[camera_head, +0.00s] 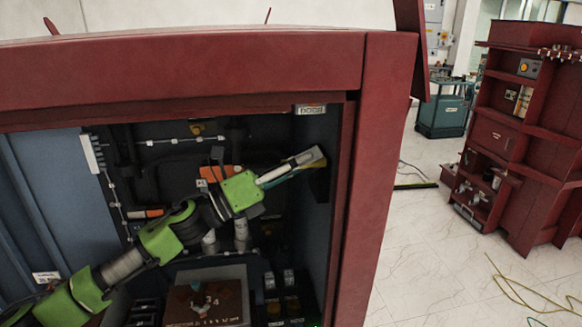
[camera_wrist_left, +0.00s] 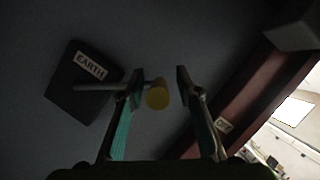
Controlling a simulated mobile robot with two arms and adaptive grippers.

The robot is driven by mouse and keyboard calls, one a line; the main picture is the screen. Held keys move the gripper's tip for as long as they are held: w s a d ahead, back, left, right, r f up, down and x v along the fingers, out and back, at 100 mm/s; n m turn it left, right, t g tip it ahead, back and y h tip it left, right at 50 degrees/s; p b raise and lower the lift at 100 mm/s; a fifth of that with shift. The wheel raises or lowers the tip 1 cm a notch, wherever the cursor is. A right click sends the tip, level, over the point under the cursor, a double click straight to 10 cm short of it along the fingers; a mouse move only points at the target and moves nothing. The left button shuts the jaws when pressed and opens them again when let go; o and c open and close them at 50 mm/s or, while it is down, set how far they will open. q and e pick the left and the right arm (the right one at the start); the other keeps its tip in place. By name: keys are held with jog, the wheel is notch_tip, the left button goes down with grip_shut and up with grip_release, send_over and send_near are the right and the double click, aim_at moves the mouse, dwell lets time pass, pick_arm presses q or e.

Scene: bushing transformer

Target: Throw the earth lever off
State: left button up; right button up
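In the left wrist view the earth lever (camera_wrist_left: 95,87) is a thin grey rod coming out of a dark box (camera_wrist_left: 80,103) with a white "EARTH" label (camera_wrist_left: 90,65). It ends in a yellow knob (camera_wrist_left: 157,95). My left gripper (camera_wrist_left: 160,84) is open, with its two fingers apart. The knob lies between the fingertips in the picture, close to the left one and clear of the right one. The rod crosses the left fingertip; I cannot tell whether they touch. In the head view my left gripper (camera_head: 310,160) is inside the red cabinet, near its right inner wall. My right gripper is not in view.
The red cabinet frame (camera_head: 190,65) borders the opening above and its post (camera_head: 375,180) stands at the right. A small white label (camera_wrist_left: 223,125) is on the red edge in the wrist view. Relays and wiring fill the cabinet. Another red cabinet (camera_head: 500,140) stands apart at the right.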

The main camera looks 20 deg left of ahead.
pick_arm(q)
jog(key=shift+s+a+f, duration=0.3)
jog(key=shift+s+a, duration=0.05)
jog(key=shift+s, duration=0.05)
jog(key=v, duration=1)
jog(key=shift+s+a, duration=0.2)
jog(key=shift+s, duration=0.15)
